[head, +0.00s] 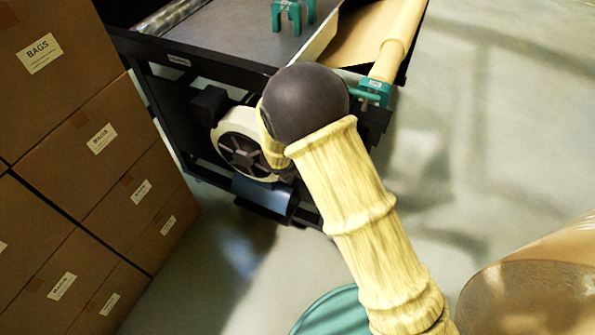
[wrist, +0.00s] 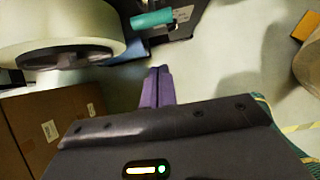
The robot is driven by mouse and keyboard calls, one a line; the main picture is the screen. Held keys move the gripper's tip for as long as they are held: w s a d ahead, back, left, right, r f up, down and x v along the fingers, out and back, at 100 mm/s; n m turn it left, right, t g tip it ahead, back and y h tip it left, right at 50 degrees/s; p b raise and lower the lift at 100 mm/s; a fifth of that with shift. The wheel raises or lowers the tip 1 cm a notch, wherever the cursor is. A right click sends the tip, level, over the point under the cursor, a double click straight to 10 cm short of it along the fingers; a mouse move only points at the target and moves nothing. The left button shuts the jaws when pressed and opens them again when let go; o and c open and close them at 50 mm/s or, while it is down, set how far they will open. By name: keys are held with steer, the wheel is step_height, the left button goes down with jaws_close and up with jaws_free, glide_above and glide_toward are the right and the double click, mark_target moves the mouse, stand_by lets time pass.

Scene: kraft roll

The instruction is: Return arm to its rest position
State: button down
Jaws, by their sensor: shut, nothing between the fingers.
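My arm, in a ribbed pale yellow sleeve, runs up the middle of the head view to a dark rounded joint. My gripper is hidden in that view. In the wrist view my gripper (wrist: 158,75) shows as two purple fingers side by side, shut and empty. The fingers point over the floor, below a dark frame with a teal cylinder (wrist: 160,18). Nothing is seen touching the fingertips.
A dark-framed machine (head: 180,62) with a kraft roll (head: 400,40) on its right side stands behind my arm. Stacked brown cartons (head: 75,130) fill the left. A large brown roll (head: 535,290) stands lower right. Floor (head: 500,130) is clear at right.

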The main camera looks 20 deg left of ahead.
steer(key=s+d+r+m+g+p, duration=0.1)
steer(key=d+r+m+p, duration=0.1)
steer(key=d+r+m, duration=0.65)
steer(key=d+r+m+g+p, duration=0.15)
steer(key=d+r+m, duration=0.35)
steer(key=d+m, duration=0.55)
steer(key=s+d+r+m+p, duration=0.2)
steer(key=s+d+r+m, duration=0.7)
steer(key=d+m, duration=0.5)
steer(key=shift+s+m+g+y, duration=0.4)
steer(key=shift+s+m, duration=0.4)
steer(key=shift+s, duration=0.45)
